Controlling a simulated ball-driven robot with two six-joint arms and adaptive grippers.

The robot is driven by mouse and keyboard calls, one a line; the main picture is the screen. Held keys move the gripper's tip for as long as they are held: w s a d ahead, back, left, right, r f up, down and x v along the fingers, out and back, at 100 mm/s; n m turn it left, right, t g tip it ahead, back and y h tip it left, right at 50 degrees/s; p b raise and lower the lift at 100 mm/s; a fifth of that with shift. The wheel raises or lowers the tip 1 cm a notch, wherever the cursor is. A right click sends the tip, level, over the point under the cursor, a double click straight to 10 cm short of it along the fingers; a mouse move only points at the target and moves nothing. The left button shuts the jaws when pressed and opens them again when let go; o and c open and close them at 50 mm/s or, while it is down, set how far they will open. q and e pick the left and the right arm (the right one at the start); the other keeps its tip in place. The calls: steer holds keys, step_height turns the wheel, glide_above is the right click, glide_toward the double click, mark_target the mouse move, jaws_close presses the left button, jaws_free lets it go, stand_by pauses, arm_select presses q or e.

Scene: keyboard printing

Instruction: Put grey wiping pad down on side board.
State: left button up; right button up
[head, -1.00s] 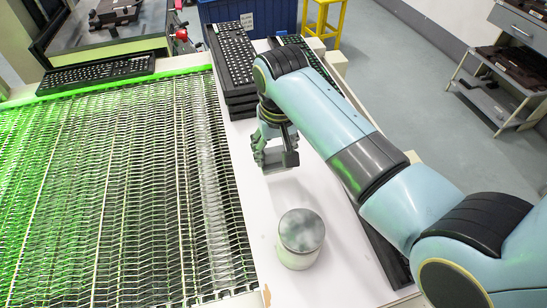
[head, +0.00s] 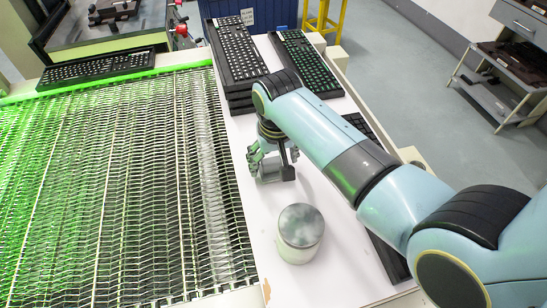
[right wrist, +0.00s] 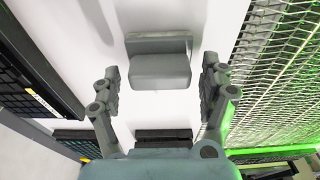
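The grey wiping pad (right wrist: 160,65) lies on the white side board (head: 335,255), between and just beyond the fingertips of my right gripper (right wrist: 160,78). The right wrist view shows a gap on each side of the pad, so the gripper is open and neither finger visibly touches it. In the head view my right gripper (head: 270,165) is low over the board, and the pad is partly hidden by the fingers. My left gripper is out of view.
A round grey-topped canister (head: 300,232) stands nearer on the board. Stacked black keyboards (head: 238,55) and a green-lit keyboard (head: 305,62) lie at its far end. Another keyboard (head: 390,255) lies along the right edge. The mesh conveyor (head: 110,190) borders the left.

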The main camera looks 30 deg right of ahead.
mark_target(275, 173)
steer(key=shift+r, duration=0.1)
step_height(275, 173, up, 12)
steer(key=s, duration=0.1)
steer(key=shift+s+a+p, duration=0.25)
steer(key=shift+s+p, duration=0.1)
steer(key=shift+p, duration=0.1)
